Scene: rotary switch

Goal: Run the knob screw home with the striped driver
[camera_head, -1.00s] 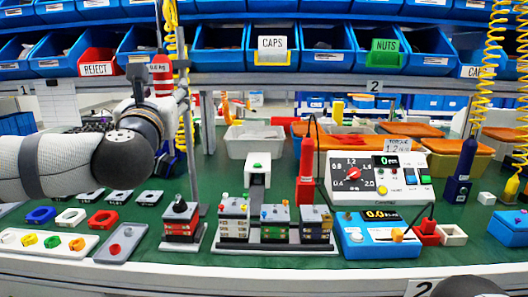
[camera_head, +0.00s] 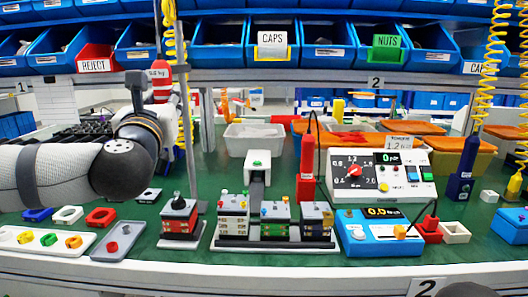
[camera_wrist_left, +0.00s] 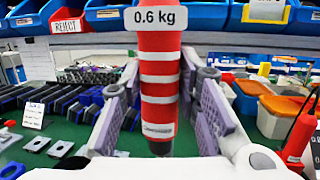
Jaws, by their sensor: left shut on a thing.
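The striped driver (camera_head: 161,82), red with white bands and a 0.6 kg label, stands about upright in my left gripper. In the left wrist view my left gripper (camera_wrist_left: 163,125) is shut around the driver's striped body (camera_wrist_left: 159,95); its dark lower end points down. In the head view my left forearm hides most of the jaws. A rotary switch (camera_head: 180,222), a red and dark block with a dark knob (camera_head: 178,203) on top, stands on a grey base below and right of the driver, apart from it. The knob screw is too small to make out.
A grey fixture (camera_head: 275,246) holds several switch blocks right of the lone switch. A grey post (camera_head: 190,150) rises behind that switch. A red driver (camera_head: 306,172), a torque panel (camera_head: 352,192) and a blue scale (camera_head: 385,240) stand further right. Coloured rings lie at left.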

